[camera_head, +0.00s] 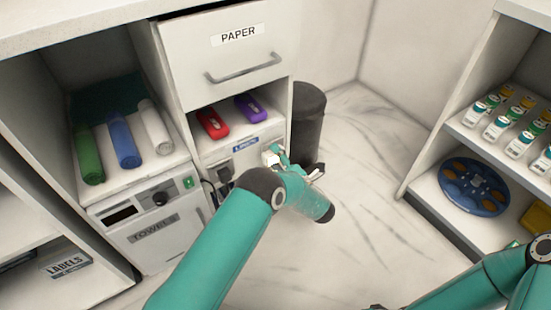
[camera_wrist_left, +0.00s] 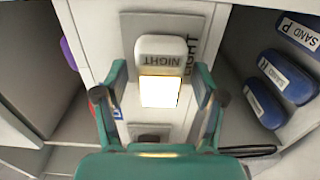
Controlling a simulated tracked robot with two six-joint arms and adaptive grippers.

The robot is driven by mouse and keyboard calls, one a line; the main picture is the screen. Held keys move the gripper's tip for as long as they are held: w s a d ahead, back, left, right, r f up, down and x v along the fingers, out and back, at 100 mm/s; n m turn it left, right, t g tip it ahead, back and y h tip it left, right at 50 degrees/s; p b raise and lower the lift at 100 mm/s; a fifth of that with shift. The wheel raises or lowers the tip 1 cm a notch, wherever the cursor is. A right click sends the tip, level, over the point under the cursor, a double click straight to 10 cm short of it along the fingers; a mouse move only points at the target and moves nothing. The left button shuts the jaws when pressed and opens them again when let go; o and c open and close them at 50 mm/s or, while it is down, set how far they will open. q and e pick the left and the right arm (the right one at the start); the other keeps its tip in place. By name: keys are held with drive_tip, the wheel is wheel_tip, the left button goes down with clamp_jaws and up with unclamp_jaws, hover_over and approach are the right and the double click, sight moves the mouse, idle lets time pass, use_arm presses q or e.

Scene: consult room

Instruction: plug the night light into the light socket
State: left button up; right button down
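The night light (camera_wrist_left: 162,48) is a white block marked NIGHT with a brightly glowing yellow-white panel. In the left wrist view it stands against the grey socket plate (camera_wrist_left: 196,25), whose lettering reads LIGHT. The socket opening itself is hidden behind it. My left gripper (camera_wrist_left: 158,92) is open, with one finger on each side of the night light and visible gaps between. In the head view, my left gripper (camera_head: 284,160) is beside the small white night light (camera_head: 269,158) at the cabinet front. My right arm shows at the lower right, but its gripper cannot be made out.
A red item (camera_head: 212,123) and a purple item (camera_head: 250,108) lie in the cubby under the PAPER drawer (camera_head: 222,50). A dark bin (camera_head: 307,120) stands close behind the gripper. A shelf with bottles and a blue reel (camera_head: 474,186) is at right. The floor between is clear.

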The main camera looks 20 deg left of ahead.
idle(0.3)
use_arm(q)
drive_tip(key=v, duration=1.2)
